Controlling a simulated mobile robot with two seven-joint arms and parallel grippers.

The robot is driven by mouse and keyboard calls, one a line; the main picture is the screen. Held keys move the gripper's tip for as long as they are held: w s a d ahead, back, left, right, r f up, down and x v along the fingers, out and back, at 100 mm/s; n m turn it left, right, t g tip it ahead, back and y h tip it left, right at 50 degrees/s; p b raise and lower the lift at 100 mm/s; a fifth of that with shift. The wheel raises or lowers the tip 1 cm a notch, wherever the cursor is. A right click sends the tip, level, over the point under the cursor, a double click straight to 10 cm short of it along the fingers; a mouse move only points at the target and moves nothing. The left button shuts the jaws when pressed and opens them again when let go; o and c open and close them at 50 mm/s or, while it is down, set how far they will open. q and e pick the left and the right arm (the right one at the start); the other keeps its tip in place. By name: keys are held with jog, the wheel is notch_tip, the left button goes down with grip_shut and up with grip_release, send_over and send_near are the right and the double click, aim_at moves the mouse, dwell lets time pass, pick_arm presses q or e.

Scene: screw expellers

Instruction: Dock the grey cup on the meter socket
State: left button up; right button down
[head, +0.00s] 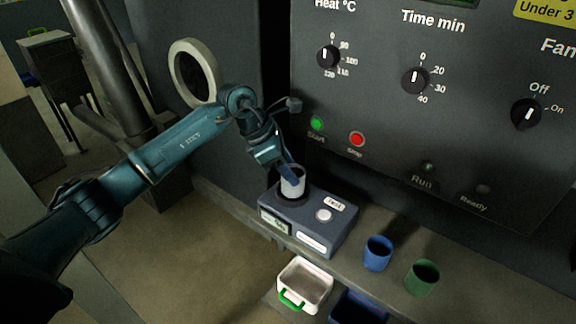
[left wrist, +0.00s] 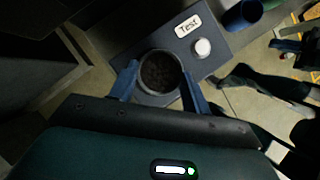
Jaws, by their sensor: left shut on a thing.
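The grey cup (head: 292,181) is upright at the left part of the meter's top, at the dark round socket (head: 293,196). I cannot tell whether it is fully seated. In the left wrist view the cup (left wrist: 160,73) shows dark grainy contents. My left gripper (head: 290,173) is shut on the cup, with a blue finger on each side of it (left wrist: 160,88). The meter (head: 325,228) is a dark blue-grey box with a small display, a white round button (head: 323,215) and a "Test" label. My right gripper is not in view.
A blue cup (head: 377,253) and a green cup (head: 422,278) stand on the shelf right of the meter. A white bin with a green handle (head: 305,284) and a dark blue bin (head: 358,308) are below. The control panel (head: 450,130) rises behind.

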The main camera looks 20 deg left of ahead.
pick_arm(q)
jog(key=shift+f+b, duration=0.35)
jog(key=shift+f, duration=0.15)
jog(key=o, duration=1)
jog(key=shift+o, duration=0.2)
